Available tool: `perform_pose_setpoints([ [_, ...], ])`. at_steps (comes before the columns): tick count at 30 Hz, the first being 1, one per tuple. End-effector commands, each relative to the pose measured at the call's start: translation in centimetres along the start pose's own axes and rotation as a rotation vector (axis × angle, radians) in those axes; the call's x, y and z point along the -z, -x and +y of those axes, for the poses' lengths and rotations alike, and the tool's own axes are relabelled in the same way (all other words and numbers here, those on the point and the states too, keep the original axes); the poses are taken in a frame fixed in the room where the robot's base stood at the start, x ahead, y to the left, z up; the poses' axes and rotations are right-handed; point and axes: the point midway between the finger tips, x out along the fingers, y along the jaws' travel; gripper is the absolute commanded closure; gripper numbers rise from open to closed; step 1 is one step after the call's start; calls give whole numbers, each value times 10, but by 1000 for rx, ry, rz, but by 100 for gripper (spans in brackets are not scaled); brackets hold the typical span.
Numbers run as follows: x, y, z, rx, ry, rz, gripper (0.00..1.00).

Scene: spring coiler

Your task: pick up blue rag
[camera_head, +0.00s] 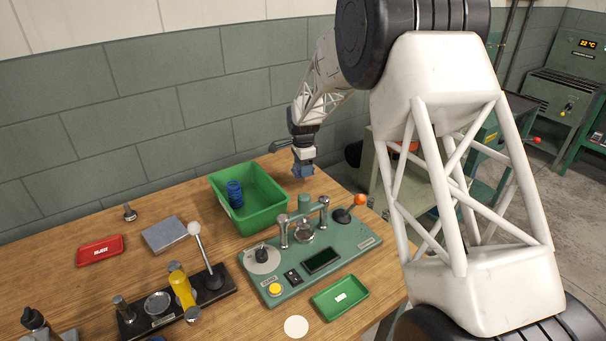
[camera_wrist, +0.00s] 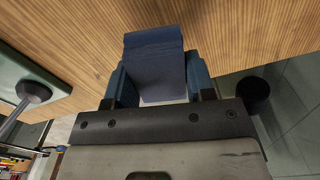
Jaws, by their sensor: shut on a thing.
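The blue rag (camera_wrist: 155,62) is a dark blue folded cloth between the two blue fingers of my gripper (camera_wrist: 157,88) in the wrist view. The fingers are shut on it from both sides. In the head view my gripper (camera_head: 302,172) points down at the back right of the workbench, beside the green bin. The rag is hard to tell from the blue fingers there. I cannot tell whether the rag still touches the wood.
A green bin (camera_head: 262,222) holding a dark blue coil stands left of my gripper. The green coiler machine (camera_head: 345,262) with an orange-knobbed lever is in front. The wooden bench's (camera_wrist: 230,25) edge lies close by on the right. A red tray (camera_head: 100,249) is far left.

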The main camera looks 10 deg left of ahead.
Motion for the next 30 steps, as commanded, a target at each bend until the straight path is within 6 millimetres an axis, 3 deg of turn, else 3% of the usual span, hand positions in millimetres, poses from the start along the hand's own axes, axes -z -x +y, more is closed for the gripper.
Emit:
perform_pose_setpoints([
  [21, -17, 9, 106, -1, 0, 0, 73],
  [30, -22, 12, 142, -1, 0, 0, 73],
])
